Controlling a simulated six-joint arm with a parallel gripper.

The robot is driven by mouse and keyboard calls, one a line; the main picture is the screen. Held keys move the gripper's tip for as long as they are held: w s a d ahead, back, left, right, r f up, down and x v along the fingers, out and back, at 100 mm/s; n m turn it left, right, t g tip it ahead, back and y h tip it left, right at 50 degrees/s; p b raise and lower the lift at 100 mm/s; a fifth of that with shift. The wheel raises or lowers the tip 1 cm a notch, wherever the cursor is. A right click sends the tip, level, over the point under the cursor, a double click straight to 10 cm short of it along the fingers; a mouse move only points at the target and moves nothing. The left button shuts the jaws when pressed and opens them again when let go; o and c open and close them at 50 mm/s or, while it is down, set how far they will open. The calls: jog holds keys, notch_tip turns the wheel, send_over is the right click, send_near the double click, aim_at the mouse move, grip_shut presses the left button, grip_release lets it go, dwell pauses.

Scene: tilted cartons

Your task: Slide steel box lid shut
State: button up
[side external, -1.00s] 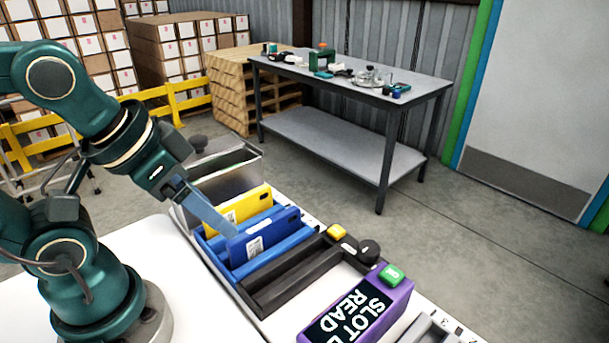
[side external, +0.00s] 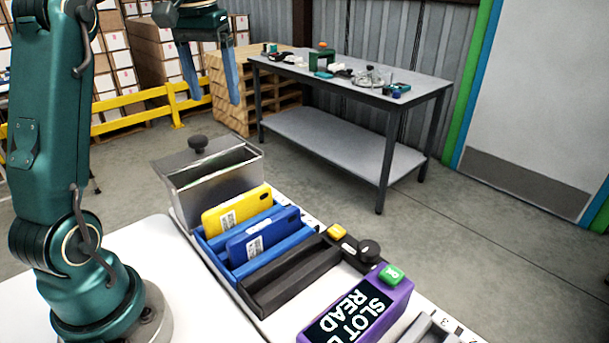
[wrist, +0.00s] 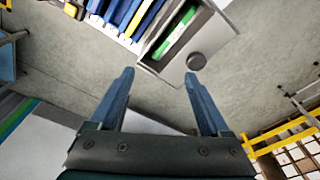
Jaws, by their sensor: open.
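The steel box (side external: 213,182) stands at the far left end of the work platform, and its grey lid (side external: 187,160) with a round dark knob (side external: 198,143) leaves part of the top uncovered. In the wrist view the lid (wrist: 205,48) and knob (wrist: 196,61) lie beyond my fingertips, and a green item (wrist: 176,32) shows through the opening. My gripper (side external: 212,90) is open and empty, fingers pointing down, raised above and apart from the box. Its two fingers also show in the wrist view (wrist: 158,75).
Beside the box, a blue rack (side external: 290,243) holds a yellow phone (side external: 236,209) and a blue phone (side external: 263,237). A dark empty tray (side external: 290,277) and a purple display block (side external: 360,308) follow to the right. A grey workbench (side external: 350,80) stands behind. The air around my gripper is clear.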

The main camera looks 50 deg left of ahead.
aim_at(197, 137)
jog(key=a+f, duration=0.2)
jog(key=a+f+n, duration=0.1)
jog(key=a, duration=0.2)
jog(key=s+a+f+n+g, duration=0.1)
jog(key=a+f, duration=0.1)
jog(key=a, duration=0.1)
jog(key=shift+f+h, duration=0.3)
jog(key=shift+h, duration=0.1)
jog(key=shift+s+a+f+n, duration=0.2)
jog(key=shift+a+n, duration=0.05)
jog(key=shift+n, duration=0.05)
jog(key=shift+f, duration=2.45)
grip_shut()
